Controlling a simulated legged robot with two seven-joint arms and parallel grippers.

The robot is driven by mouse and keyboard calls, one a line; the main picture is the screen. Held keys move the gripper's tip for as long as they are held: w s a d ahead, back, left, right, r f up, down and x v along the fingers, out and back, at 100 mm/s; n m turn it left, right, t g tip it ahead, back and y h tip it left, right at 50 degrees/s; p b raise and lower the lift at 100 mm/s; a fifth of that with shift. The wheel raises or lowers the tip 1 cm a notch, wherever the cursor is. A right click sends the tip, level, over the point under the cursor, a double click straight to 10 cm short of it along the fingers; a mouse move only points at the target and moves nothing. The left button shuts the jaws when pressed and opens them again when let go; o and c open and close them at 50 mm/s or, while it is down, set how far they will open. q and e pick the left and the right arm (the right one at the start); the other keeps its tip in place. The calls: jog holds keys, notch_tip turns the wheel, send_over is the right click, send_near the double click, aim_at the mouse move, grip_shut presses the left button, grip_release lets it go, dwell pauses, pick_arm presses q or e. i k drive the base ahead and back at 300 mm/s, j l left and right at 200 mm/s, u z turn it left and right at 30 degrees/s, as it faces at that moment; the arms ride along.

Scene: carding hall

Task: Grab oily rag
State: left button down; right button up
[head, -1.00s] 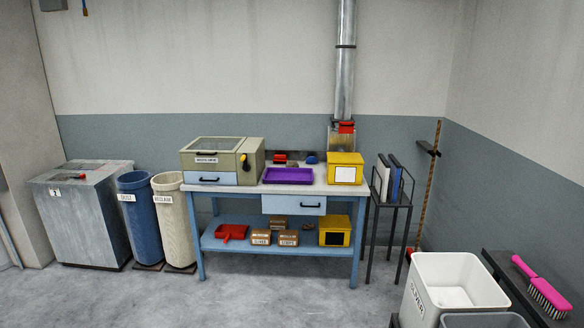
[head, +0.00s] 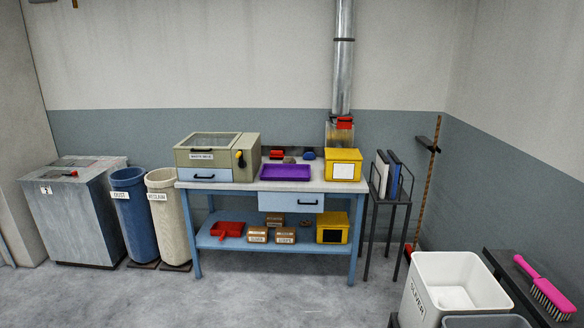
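I cannot clearly pick out an oily rag. A small brownish lump (head: 289,160) lies on the bench top behind the purple tray (head: 285,173), between a red item (head: 276,155) and a blue item (head: 309,155); it is too small to identify. Another small brown item (head: 305,238) sits on the lower shelf, left of the lower yellow box (head: 332,229), and is also unclear. Neither of my grippers is in view.
The blue workbench (head: 274,251) stands against the wall. A grey bin (head: 80,218), blue barrel (head: 134,220) and cream barrel (head: 168,215) stand left. A narrow black stand (head: 387,202), white bin (head: 429,298) and pink brush (head: 541,282) are right. Floor before the bench is clear.

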aim_at(288, 159)
jog(key=i, duration=2.5)
jog(key=i+u, duration=0.3)
jog(key=i, duration=0.35)
jog(key=i+l+u, duration=0.3)
jog(key=i, duration=0.35)
jog(key=i+l+u, duration=0.35)
jog(key=i, duration=0.25)
jog(key=i+l+u, duration=0.3)
jog(key=i+l, duration=0.2)
jog(key=i, duration=0.1)
